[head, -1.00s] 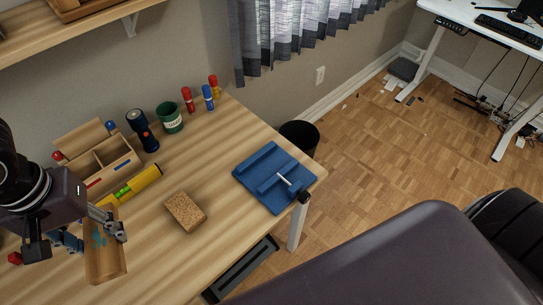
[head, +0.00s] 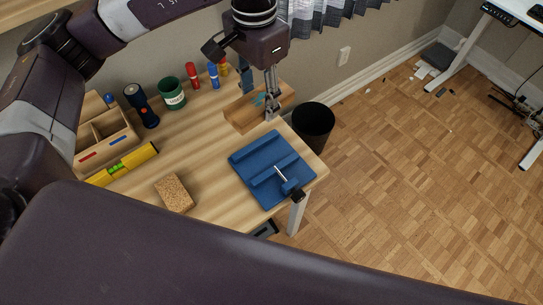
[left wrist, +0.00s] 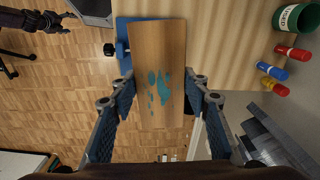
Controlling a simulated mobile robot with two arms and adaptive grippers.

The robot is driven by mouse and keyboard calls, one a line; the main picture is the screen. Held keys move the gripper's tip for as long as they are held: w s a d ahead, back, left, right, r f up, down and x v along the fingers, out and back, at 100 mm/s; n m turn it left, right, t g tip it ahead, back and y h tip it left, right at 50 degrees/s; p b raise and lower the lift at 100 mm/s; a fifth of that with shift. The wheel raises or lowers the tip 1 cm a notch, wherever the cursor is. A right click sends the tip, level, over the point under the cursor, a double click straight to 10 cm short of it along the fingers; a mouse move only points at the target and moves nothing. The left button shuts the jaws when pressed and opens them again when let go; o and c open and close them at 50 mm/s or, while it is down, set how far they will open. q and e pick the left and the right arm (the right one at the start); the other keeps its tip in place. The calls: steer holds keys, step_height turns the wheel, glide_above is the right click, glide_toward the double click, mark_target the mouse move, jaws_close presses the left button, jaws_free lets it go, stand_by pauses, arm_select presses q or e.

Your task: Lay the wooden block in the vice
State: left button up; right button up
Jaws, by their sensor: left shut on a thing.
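The wooden block (head: 240,115) is a flat plank with teal paint marks. My left gripper (head: 262,100) is shut on it and holds it behind the blue vice (head: 262,163), near the desk's back right edge. In the left wrist view the block (left wrist: 158,50) lies between the two fingers (left wrist: 160,88) and covers most of the vice (left wrist: 122,33). The vice sits at the desk's right end, its channel between the jaws empty, with a silver handle bar at its front.
A cork block (head: 174,193), a yellow level (head: 128,163), a wooden organiser (head: 100,140), a flashlight (head: 140,105), a green cup (head: 171,94) and several markers (head: 192,76) are on the desk. A black bin (head: 314,122) stands beyond its right edge.

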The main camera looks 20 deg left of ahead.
arm_select(q)
steer(key=shift+w+d+r+m, duration=0.25)
steer(key=shift+d+r+m, duration=0.05)
steer(key=shift+d+m, duration=0.1)
steer(key=shift+f, duration=0.15)
step_height(320, 180, down, 19)
steer(key=p, duration=0.4)
steer(key=shift+a, duration=0.1)
steer(key=shift+f, duration=0.2)
steer(key=shift+f+b, duration=0.65)
steer(key=shift+b, duration=0.4)
steer(key=o, duration=1.4)
steer(key=shift+c, duration=0.2)
arm_select(e)
steer(key=shift+a+r, duration=0.3)
steer(key=shift+r, duration=0.25)
steer(key=shift+a+r, duration=0.25)
steer(key=shift+r, duration=0.3)
